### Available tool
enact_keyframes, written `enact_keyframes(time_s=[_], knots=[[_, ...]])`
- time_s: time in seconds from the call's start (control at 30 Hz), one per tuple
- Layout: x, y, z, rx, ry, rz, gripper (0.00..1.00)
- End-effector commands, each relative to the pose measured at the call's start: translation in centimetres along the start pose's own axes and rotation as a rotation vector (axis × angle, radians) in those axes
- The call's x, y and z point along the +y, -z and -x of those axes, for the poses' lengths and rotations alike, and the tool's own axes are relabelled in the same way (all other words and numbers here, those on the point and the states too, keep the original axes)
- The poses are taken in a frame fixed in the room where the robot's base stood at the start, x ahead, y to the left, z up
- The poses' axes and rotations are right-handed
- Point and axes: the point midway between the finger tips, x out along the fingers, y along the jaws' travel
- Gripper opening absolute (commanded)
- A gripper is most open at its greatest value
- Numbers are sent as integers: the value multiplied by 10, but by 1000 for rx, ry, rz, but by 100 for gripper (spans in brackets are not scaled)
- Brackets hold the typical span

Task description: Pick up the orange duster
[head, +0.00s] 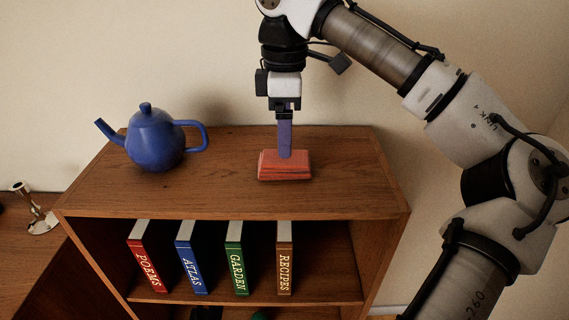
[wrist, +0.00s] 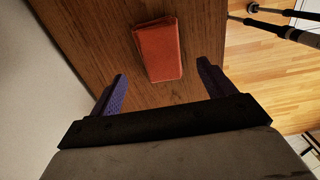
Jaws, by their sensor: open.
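The orange duster (head: 285,166) lies on top of the wooden bookcase, right of the teapot, and looks like a folded reddish-orange cloth. It also shows in the wrist view (wrist: 159,50), lying flat beyond the fingertips and roughly between their lines. My gripper (head: 285,152) points down over the duster in the head view, its purple fingers overlapping the duster's back edge there. In the wrist view my gripper (wrist: 162,70) is open, with the two purple fingers well apart and nothing between them. I cannot tell the exact height of the fingertips above the top.
A blue teapot (head: 155,138) stands on the bookcase top (head: 225,190) at the left. Several upright books, such as the red one (head: 148,258), stand on the shelf below. A metal candlestick (head: 36,212) stands on a lower surface at far left. The top's right side is clear.

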Motion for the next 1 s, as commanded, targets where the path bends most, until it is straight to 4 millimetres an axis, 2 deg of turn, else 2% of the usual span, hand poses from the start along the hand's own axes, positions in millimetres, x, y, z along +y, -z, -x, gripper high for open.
enact_keyframes(time_s=[0.27,0.5,0.8,0.87,1.0], knots=[[-1,-1,-21,-4,0,0,82],[-1,0,-55,-3,-1,0,82],[0,0,-63,0,-3,-1,82],[0,0,-63,0,-3,0,77],[0,0,-63,0,-3,0,58]])
